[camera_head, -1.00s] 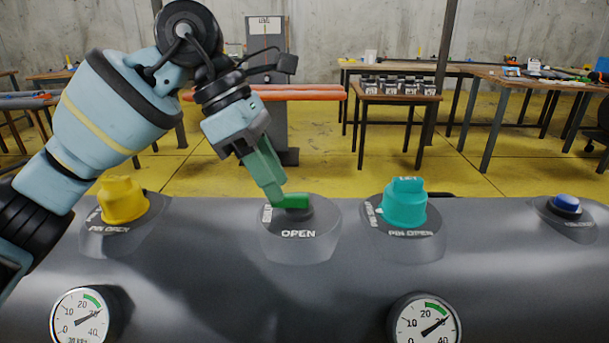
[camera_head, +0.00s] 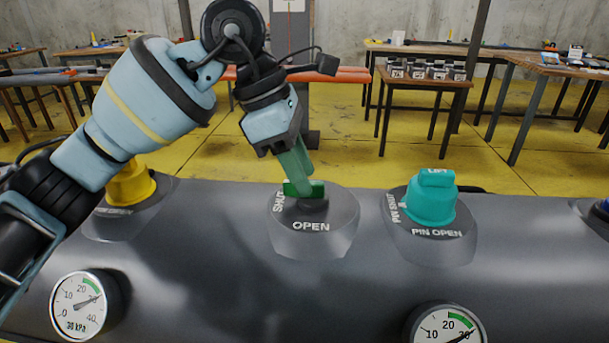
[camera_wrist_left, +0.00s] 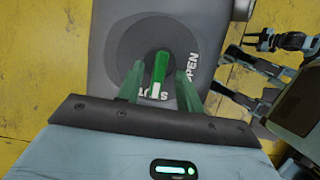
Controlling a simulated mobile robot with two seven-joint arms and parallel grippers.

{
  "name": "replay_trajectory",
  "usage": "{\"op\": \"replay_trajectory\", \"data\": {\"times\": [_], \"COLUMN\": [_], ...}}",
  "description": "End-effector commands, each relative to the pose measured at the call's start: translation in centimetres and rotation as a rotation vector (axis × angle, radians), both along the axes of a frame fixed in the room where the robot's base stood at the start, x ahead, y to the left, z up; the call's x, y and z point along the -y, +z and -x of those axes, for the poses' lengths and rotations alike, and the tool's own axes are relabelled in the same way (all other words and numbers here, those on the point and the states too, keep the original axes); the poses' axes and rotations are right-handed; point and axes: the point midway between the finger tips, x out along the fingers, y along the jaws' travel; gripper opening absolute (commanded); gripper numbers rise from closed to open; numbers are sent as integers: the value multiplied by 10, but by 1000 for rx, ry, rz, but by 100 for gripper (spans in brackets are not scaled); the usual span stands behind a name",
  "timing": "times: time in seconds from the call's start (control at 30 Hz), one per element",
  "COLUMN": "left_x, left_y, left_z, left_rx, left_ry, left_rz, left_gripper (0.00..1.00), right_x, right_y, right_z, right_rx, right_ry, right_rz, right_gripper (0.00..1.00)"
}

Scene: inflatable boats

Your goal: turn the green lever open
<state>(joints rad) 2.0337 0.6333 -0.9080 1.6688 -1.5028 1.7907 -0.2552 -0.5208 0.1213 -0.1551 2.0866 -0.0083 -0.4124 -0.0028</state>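The green lever (camera_head: 304,189) stands on a round dark knob on the grey tube, with OPEN lettered in front and SHUT at its left. It also shows in the left wrist view (camera_wrist_left: 160,72), where its white-marked end lies toward a partly covered word; OPEN is off to its right. In the left wrist view, the gripper's (camera_wrist_left: 160,85) green fingers stand open on both sides of the lever, with narrow gaps visible.
A yellow knob (camera_head: 131,184) at left and a teal knob (camera_head: 432,201) at right flank the lever. Gauges (camera_head: 83,305) sit on the tube's front. Tables (camera_head: 425,82) stand behind on yellow floor.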

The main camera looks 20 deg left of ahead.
Motion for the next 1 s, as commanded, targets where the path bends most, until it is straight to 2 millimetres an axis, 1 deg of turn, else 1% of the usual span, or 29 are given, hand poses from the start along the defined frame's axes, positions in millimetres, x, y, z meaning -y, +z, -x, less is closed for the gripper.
{"op": "replay_trajectory", "data": {"times": [0.03, 0.13, 0.43, 0.47, 0.73, 1.0], "left_x": [2, 4, 5, 5, 5, 5], "left_y": [-5, -10, -13, -13, -13, -12], "left_z": [0, -1, -1, -1, -1, -1], "left_rx": [-1, -1, 0, 0, 0, 0], "left_ry": [0, -1, -1, -1, -1, 12], "left_rz": [0, 0, 0, 0, 0, 0], "left_gripper": [36, 36, 36, 35, 0, 0], "right_x": [0, 0, 1, 1, 1, 1], "right_y": [0, 1, 0, 0, -2, -1], "right_z": [-1, -2, -2, -2, 1, 1], "right_rx": [3, 5, 5, 4, -3, -3], "right_ry": [1, 2, 3, 3, 4, 3], "right_rz": [0, 1, 1, 2, 3, 2], "right_gripper": [36, 36, 36, 36, 36, 36]}}
